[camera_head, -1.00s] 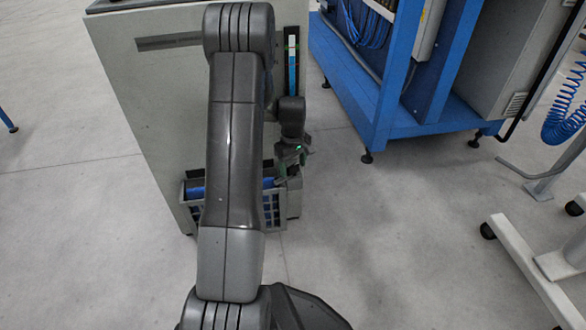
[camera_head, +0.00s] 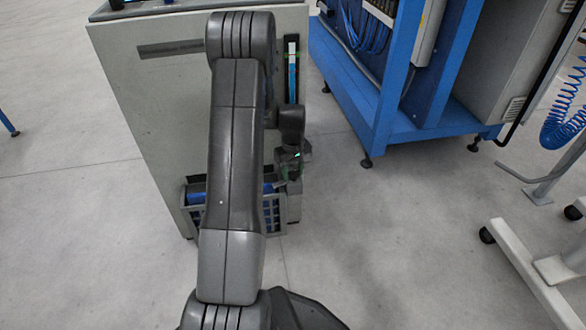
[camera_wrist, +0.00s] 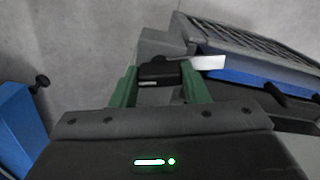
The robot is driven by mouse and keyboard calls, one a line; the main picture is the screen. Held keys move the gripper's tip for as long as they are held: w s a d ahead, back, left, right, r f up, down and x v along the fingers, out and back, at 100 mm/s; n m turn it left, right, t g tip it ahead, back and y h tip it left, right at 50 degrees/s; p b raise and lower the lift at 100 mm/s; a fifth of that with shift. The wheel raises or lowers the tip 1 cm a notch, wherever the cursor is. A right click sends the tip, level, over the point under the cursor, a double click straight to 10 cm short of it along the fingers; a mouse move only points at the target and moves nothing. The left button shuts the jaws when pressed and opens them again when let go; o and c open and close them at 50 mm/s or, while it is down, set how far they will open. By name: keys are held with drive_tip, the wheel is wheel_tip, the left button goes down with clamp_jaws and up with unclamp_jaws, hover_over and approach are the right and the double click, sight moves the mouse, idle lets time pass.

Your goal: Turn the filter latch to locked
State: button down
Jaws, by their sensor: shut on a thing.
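The filter latch (camera_wrist: 158,73) shows in the wrist view as a small black piece with a pale metal bar (camera_wrist: 207,62) reaching right from it. My gripper (camera_wrist: 161,80) has its two green fingers on either side of the black piece and is shut on it. The blue filter (camera_wrist: 250,79) lies behind a grey slatted grille (camera_wrist: 262,41) at the upper right. In the head view, my gripper (camera_head: 287,165) is at the right end of the grille, low on the grey cabinet (camera_head: 150,110). My arm hides part of the grille, and the latch is too small to make out there.
A blue frame (camera_head: 400,115) with cables stands right of the cabinet, across a strip of floor. A white wheeled stand (camera_head: 530,270) is at the lower right. The floor (camera_head: 370,230) between them is clear.

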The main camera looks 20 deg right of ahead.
sight(293, 171)
drive_tip(key=m+p, duration=0.1)
drive_tip(key=m, duration=0.2)
drive_tip(key=shift+m, duration=0.4)
drive_tip(key=c, duration=0.8)
unclamp_jaws()
drive_tip(key=shift+r, duration=0.1)
wheel_tip(293, 171, up, 14)
drive_tip(key=p, duration=0.5)
drive_tip(key=shift+f, duration=0.2)
drive_tip(key=shift+f, duration=0.1)
